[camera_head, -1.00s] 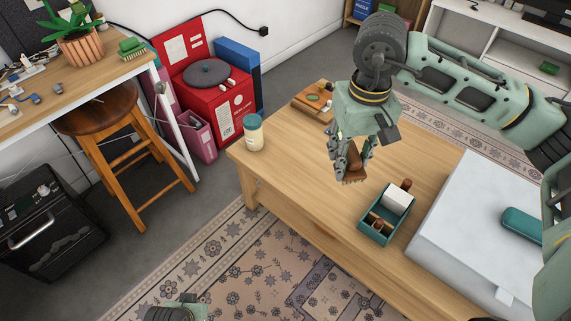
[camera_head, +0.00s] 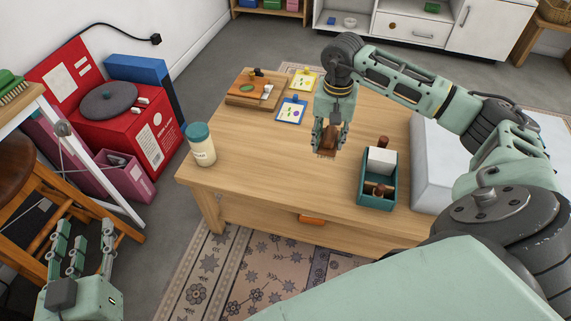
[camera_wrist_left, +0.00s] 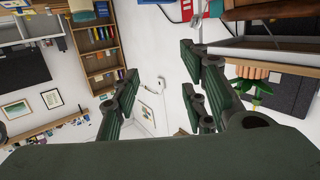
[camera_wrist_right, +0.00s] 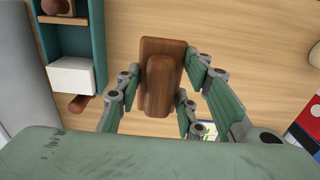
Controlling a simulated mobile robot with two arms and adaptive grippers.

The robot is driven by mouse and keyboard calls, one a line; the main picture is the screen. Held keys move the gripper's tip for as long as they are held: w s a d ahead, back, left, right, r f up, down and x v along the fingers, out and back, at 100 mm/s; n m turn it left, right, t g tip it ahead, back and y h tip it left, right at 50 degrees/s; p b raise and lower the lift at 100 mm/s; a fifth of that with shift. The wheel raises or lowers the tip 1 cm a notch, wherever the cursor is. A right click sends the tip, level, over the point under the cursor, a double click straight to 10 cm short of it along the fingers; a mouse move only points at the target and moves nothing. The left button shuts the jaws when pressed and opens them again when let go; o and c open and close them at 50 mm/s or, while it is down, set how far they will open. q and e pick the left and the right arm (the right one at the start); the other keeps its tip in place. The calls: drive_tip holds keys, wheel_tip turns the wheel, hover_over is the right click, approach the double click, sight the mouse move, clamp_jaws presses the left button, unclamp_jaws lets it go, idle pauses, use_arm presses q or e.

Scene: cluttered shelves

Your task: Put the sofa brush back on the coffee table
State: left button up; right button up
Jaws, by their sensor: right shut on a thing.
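The sofa brush (camera_head: 327,151), with a brown wooden back and brown bristles, is in my right gripper (camera_head: 331,138), which is shut on it. The bristles face down over the coffee table (camera_head: 260,165), left of the teal caddy; I cannot tell whether they touch the top. In the right wrist view the brush (camera_wrist_right: 163,82) lies between the fingers of my right gripper (camera_wrist_right: 157,88), its wooden handle towards the camera. My left gripper (camera_head: 82,243) is open and empty, off the table's left side near the stool. Its spread fingers show in the left wrist view (camera_wrist_left: 165,95).
The teal caddy (camera_head: 376,204) holds a white block and wooden-handled items. A jar (camera_head: 201,145) stands at the table's left corner. A wooden board (camera_head: 251,95) and colourful cards (camera_head: 291,110) lie further back. The front middle is clear.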

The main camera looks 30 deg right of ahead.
drive_tip(key=w+a+f, duration=0.2)
drive_tip(key=a, duration=0.1)
drive_tip(key=w+a+f+b, duration=0.1)
drive_tip(key=w+a+f, duration=0.1)
drive_tip(key=a, duration=0.1)
drive_tip(key=w+a+f+b, duration=0.1)
drive_tip(key=w+a+f, duration=0.1)
drive_tip(key=a, duration=0.1)
drive_tip(key=shift+w+a+f, duration=0.1)
drive_tip(key=shift+a+f, duration=0.2)
drive_tip(key=shift+f, duration=0.1)
wheel_tip(320, 180, down, 4)
drive_tip(key=shift+r+b, duration=0.1)
drive_tip(key=shift+b, duration=0.85)
use_arm(q)
drive_tip(key=s+r+t+h, duration=0.2)
drive_tip(key=r+t, duration=0.3)
drive_tip(key=r, duration=0.3)
drive_tip(key=s+r+t+h, duration=0.2)
drive_tip(key=s+r+t, duration=0.2)
drive_tip(key=r, duration=0.5)
drive_tip(key=shift+s+d+r+t, duration=0.2)
drive_tip(key=shift+d+t, duration=0.05)
drive_tip(key=shift+t, duration=0.65)
